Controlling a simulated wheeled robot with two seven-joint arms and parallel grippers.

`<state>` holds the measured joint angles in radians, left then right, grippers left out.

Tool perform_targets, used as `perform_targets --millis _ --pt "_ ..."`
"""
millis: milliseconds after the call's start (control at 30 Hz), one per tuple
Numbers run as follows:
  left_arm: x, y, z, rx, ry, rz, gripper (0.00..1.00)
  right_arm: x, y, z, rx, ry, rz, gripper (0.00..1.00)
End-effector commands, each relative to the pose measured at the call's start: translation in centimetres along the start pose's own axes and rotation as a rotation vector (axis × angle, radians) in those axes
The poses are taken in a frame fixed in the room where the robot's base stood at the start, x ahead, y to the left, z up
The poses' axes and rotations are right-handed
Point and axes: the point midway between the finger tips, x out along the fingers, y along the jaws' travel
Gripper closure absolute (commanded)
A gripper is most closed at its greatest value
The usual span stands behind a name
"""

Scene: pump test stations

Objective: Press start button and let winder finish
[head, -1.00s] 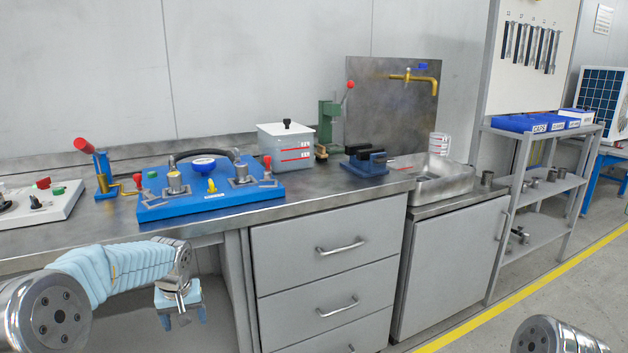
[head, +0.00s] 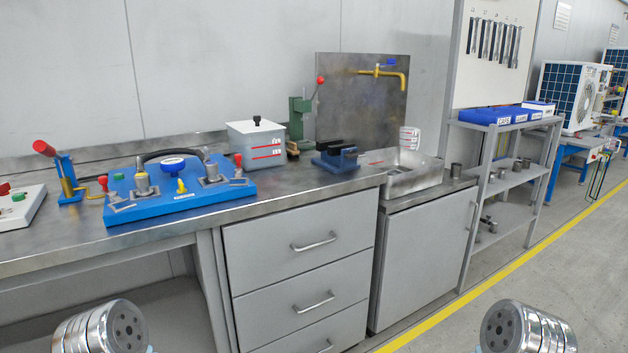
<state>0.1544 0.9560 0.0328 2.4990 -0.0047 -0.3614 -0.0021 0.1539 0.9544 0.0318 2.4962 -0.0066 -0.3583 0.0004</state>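No winder can be made out in the head view. At the left edge, a white panel (head: 30,212) is cut off by the frame. It carries a green button (head: 18,197) and a red button (head: 4,188). I cannot tell whether either is the start button. A blue test station (head: 150,213) to its right on the bench has a gauge, valves and a small green knob or button (head: 118,177). Both of my grippers are out of view; only rounded arm parts of mine show at the bottom left and bottom right.
The steel bench (head: 290,191) also bears a lidded grey tank (head: 256,148), a green lever press (head: 297,118) and a blue vise (head: 336,157). A sink (head: 412,180) and shelf rack (head: 500,195) stand to the right. The floor beyond the yellow line (head: 470,300) is clear.

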Motion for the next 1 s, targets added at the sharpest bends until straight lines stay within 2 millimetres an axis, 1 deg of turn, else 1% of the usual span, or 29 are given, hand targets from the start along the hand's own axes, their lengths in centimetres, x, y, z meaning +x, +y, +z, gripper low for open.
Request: perform_targets --millis 67,533,567,1000 --pt "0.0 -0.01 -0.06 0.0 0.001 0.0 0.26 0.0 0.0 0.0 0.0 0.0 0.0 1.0" --pt "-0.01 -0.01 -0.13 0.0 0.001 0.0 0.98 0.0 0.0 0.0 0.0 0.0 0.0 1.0" --pt "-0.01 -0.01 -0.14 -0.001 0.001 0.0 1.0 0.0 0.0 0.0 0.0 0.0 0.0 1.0" --pt "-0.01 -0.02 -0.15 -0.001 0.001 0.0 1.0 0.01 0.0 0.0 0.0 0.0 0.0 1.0"
